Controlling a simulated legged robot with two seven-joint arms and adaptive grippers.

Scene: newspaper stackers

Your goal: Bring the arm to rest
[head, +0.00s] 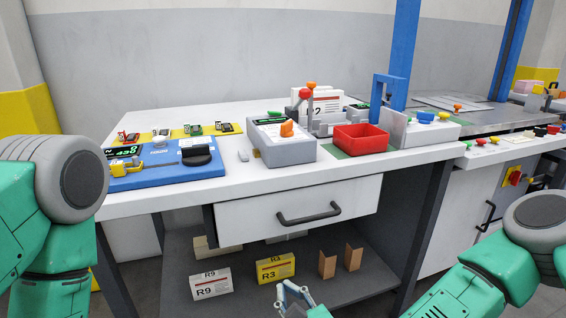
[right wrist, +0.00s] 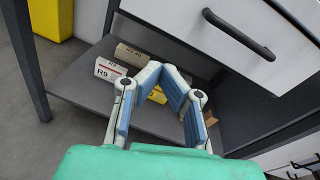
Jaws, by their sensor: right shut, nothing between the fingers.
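My right gripper (head: 289,292) is low at the bottom middle of the head view, in front of the workbench's lower shelf. It is shut with nothing between its fingers. In the right wrist view the gripper (right wrist: 163,76) points at the open space under the drawer, apart from the shelf and the boxes on it. My right arm (head: 470,290) comes in from the lower right. My left arm (head: 45,215) shows at the left edge, and its gripper is out of the picture.
The workbench (head: 350,172) carries a blue tray (head: 170,178), a grey device (head: 282,152) and a red bin (head: 361,139). Its drawer (head: 300,205) is shut, with a dark handle (head: 309,215). The lower shelf (head: 215,302) holds a white R9 box (head: 211,284) and a yellow R3 box (head: 275,268).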

